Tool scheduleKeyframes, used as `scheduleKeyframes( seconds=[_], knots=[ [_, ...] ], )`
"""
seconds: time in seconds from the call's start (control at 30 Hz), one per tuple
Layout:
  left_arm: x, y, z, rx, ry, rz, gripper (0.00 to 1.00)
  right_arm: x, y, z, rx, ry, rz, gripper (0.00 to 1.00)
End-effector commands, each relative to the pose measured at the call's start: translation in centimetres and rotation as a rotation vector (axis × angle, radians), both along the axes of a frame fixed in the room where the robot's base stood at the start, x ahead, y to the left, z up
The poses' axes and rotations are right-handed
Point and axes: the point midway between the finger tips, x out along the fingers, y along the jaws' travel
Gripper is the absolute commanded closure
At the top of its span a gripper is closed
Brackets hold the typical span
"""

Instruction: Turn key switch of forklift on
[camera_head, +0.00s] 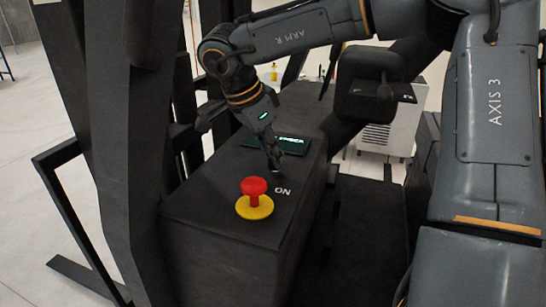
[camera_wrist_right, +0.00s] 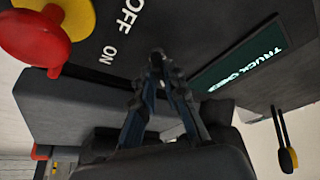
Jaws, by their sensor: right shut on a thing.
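My right gripper (camera_head: 275,165) reaches down onto the top of the forklift's dark console (camera_head: 195,205), just behind the white "ON" lettering (camera_head: 283,191). In the right wrist view my right gripper (camera_wrist_right: 158,60) has its fingertips together on the key switch, close to the "OFF" and "ON" letters (camera_wrist_right: 110,55). The fingers hide the key switch itself, so its angle cannot be told. A green display (camera_head: 275,145) lies beside the gripper; it also shows in the right wrist view (camera_wrist_right: 240,68). My left gripper is not seen.
A red emergency button (camera_head: 254,187) on a yellow base stands on the console in front of the gripper. Dark forklift posts (camera_head: 115,120) rise at the left. A light grey cabinet (camera_head: 405,120) stands behind at the right.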

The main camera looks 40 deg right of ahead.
Motion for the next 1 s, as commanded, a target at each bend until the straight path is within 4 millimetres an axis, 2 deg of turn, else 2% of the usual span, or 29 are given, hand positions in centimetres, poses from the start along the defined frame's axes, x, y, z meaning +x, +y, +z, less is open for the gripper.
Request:
scheduleKeyframes(
  seconds=[0.43,1.0],
  knots=[
    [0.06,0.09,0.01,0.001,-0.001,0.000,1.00,0.20,-0.11,0.05,0.000,-0.001,-0.307,1.00],
    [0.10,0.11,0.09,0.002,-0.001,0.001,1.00,0.24,-0.15,0.04,0.000,-0.002,-0.396,1.00]
  ],
)
